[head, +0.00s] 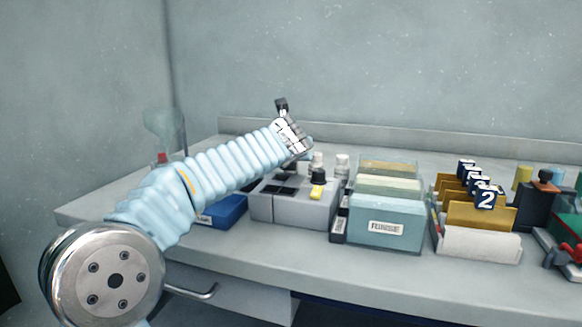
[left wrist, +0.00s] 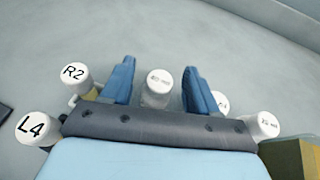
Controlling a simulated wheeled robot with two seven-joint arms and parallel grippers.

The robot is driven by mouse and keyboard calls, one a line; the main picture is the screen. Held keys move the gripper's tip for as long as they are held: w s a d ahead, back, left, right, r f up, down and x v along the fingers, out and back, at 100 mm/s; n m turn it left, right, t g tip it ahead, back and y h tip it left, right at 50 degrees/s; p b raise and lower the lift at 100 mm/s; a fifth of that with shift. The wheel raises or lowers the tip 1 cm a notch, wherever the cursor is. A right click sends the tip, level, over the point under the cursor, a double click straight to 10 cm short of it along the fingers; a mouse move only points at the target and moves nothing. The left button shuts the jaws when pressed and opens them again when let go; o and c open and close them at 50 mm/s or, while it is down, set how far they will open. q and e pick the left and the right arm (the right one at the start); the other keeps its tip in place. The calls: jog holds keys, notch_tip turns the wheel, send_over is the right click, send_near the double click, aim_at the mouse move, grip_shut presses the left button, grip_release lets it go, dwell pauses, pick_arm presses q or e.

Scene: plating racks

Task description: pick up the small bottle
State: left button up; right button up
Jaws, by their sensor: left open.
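A small bottle with a white lettered cap (left wrist: 158,80) shows between the two blue fingers of my left gripper (left wrist: 158,68) in the left wrist view. The fingers are apart, with a gap on each side of the cap. I cannot tell how far down they reach. Other white caps stand around it: R2 (left wrist: 74,74), L4 (left wrist: 36,127) and one at the right (left wrist: 264,125). In the head view my left gripper (head: 303,148) is over the back of the grey rack, and its fingers are mostly hidden. My right gripper is not in view.
White-capped bottles (head: 342,161) stand behind. A blue tray (head: 228,211) lies left; a pale blue file box (head: 385,222) and gold numbered dividers (head: 480,215) stand right. The left bench end is mostly clear.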

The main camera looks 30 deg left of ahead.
pick_arm(q)
jog(key=shift+x, duration=1.15)
jog(key=c, duration=1)
jog(key=shift+r, duration=0.15)
jog(key=shift+c, duration=0.3)
